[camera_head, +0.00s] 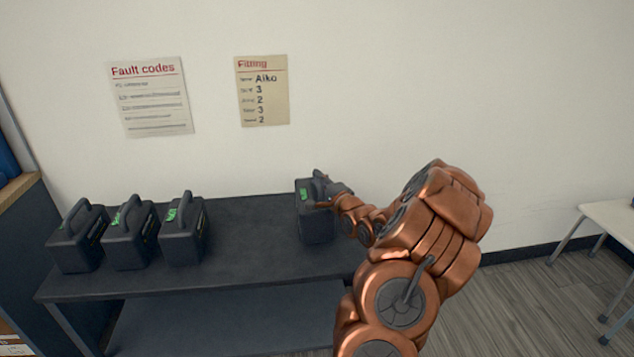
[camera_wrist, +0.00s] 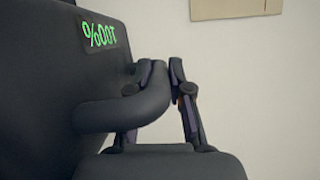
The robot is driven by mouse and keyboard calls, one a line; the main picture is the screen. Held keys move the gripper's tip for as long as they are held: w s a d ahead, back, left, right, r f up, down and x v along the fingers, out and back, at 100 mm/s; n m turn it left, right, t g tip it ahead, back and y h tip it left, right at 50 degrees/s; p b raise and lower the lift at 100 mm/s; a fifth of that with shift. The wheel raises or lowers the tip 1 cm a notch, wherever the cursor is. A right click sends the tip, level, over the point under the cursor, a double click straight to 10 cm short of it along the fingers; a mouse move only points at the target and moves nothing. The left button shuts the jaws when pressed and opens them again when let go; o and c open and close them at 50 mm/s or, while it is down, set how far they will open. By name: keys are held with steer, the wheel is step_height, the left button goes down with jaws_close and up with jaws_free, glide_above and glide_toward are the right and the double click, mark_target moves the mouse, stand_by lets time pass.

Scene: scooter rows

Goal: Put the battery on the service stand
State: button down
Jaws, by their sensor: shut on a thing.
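A dark battery (camera_head: 316,222) with a green display stands upright at the right part of the dark bench (camera_head: 240,265). My gripper (camera_head: 322,190) is at its top and shut on its handle. In the wrist view the battery (camera_wrist: 45,110) fills the left side, and its green display reads 100%. My gripper's fingers (camera_wrist: 160,95) close around the curved handle in that view. Three similar batteries stand in a row at the left of the bench: one at the far left (camera_head: 78,240), one in the middle (camera_head: 130,238) and one at the right (camera_head: 183,235). I cannot tell whether the held battery touches the bench.
A "Fault codes" sheet (camera_head: 150,97) and a "Fitting" sheet (camera_head: 262,92) hang on the wall. The bench top between the row and the held battery is clear. A white table (camera_head: 612,215) stands at the far right, with open floor (camera_head: 510,300) before it.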

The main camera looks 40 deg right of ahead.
steer(key=shift+f+b, duration=1.1)
steer(key=shift+f, duration=0.3)
steer(key=c, duration=1.1)
jaws_free()
steer(key=shift+f, duration=0.1)
steer(key=shift+v, duration=6.05)
